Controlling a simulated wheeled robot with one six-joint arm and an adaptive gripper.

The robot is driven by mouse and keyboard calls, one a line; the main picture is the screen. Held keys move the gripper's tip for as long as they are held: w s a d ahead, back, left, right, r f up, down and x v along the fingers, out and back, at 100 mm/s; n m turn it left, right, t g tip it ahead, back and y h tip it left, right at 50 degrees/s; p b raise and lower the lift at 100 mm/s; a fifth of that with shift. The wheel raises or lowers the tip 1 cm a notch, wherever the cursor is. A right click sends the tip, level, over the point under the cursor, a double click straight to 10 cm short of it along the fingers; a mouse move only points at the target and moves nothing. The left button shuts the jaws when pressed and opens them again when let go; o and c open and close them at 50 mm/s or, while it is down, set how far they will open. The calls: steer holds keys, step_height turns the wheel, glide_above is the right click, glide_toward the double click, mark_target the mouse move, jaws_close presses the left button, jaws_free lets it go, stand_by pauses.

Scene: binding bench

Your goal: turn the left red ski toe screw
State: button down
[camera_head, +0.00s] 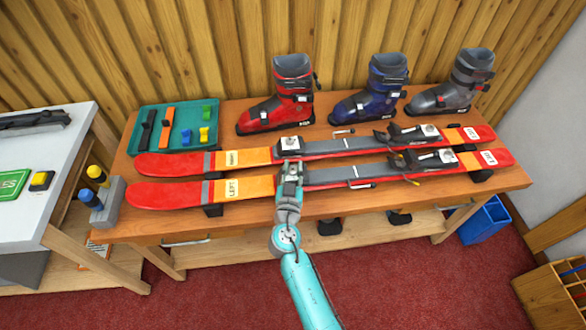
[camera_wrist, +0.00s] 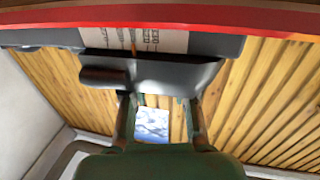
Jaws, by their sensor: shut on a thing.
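The left red ski (camera_head: 168,196), with a LEFT label on its orange band, lies along the front of the bench. My gripper (camera_head: 291,170) is at its toe piece and covers most of it in the head view. In the wrist view the dark toe piece (camera_wrist: 150,73) with its marked white scale (camera_wrist: 135,40) is just ahead of my fingers (camera_wrist: 158,108). The fingers are shut at its end, some way apart, on what I take to be the toe screw. The screw itself cannot be made out clearly.
The other red ski (camera_head: 165,165) lies close behind, its toe piece (camera_head: 291,146) near my gripper. Red (camera_head: 285,95), blue (camera_head: 372,92) and grey (camera_head: 465,80) boots stand at the back. A green tray (camera_head: 146,108) holds tools at the left.

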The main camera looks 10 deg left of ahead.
steer(key=shift+f+n+g+y, duration=0.2)
steer(key=shift+n+g+y, duration=0.2)
steer(key=shift+n+y, duration=0.95)
steer(key=shift+y, duration=0.45)
steer(key=shift+s+y, duration=0.1)
steer(key=shift+y, duration=0.2)
steer(key=shift+r, duration=0.1)
steer(key=c, duration=0.9)
jaws_free()
steer(key=v, duration=1.2)
